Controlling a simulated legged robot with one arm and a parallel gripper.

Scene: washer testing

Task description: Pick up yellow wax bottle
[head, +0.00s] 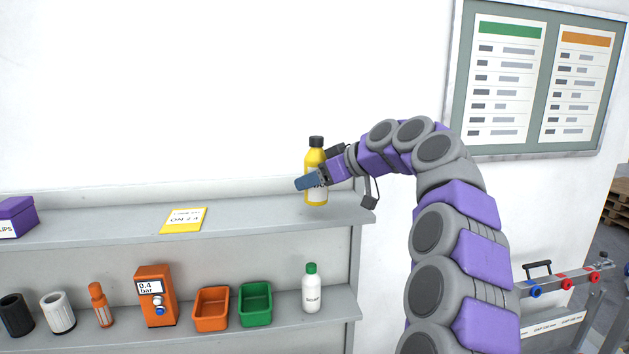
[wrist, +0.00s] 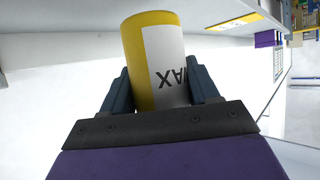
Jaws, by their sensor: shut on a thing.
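The yellow wax bottle (head: 315,157) has a black cap and a white label. In the head view it is upright above the right part of the upper shelf, and its base looks close to the shelf; I cannot tell whether it touches. My gripper (head: 311,180) reaches it from the right and is shut on its body. In the wrist view the bottle (wrist: 158,62) lies between both fingers of my gripper (wrist: 160,92), with the letters WAX showing upside down on its label. The cap is out of sight there.
The upper shelf (head: 110,230) also holds a yellow sign (head: 184,220) and a purple box (head: 16,217). The lower shelf holds a white bottle with a green cap (head: 311,290), a green bin (head: 255,303), an orange bin (head: 211,308) and an orange gauge box (head: 156,296).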

